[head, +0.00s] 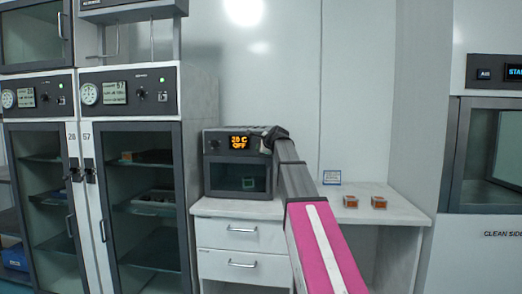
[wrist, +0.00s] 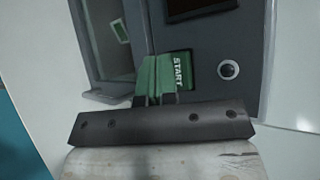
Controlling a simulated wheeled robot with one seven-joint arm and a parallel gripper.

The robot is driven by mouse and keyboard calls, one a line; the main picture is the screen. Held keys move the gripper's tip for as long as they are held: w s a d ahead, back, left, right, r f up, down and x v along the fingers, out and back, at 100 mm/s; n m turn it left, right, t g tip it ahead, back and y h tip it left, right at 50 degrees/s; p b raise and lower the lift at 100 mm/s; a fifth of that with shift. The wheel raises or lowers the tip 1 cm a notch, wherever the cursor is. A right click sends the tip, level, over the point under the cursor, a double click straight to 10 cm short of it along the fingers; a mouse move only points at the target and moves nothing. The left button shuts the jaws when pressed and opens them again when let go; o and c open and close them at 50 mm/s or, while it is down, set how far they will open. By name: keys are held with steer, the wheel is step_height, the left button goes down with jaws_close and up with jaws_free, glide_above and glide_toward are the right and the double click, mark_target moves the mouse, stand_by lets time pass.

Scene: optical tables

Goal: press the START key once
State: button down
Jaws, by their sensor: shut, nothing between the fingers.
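The START key (wrist: 180,69) is a green key with white lettering on the dark grey front panel in the wrist view. My gripper (wrist: 155,98) is shut and empty, with its fingertips at the key's lower left edge; I cannot tell whether they touch it. In the head view the small oven (head: 238,178) stands on a white bench, its orange display (head: 239,142) reading "20 C OFF". There my gripper (head: 274,134) is at the right end of its control panel, and the arm hides the key.
A round knob or button (wrist: 228,70) sits right of the key. The white bench (head: 260,208) bears two small orange-brown blocks (head: 364,201) and a small sign (head: 331,177). Tall glass-door cabinets (head: 140,200) stand at left, a pass-through unit (head: 490,160) at right.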

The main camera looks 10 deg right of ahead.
steer(key=shift+w, duration=0.1)
steer(key=shift+w+d, duration=0.1)
steer(key=shift+w, duration=0.2)
steer(key=shift+w+d, duration=0.15)
steer(key=shift+w, duration=0.25)
stand_by(0.7)
steer(key=shift+s, duration=0.15)
steer(key=shift+s+a, duration=0.25)
steer(key=shift+s, duration=0.4)
steer(key=s, duration=0.1)
steer(key=s+a, duration=0.1)
steer(key=s, duration=0.2)
steer(key=shift+s+a, duration=0.3)
steer(key=shift+s, duration=0.1)
stand_by(0.3)
stand_by(0.5)
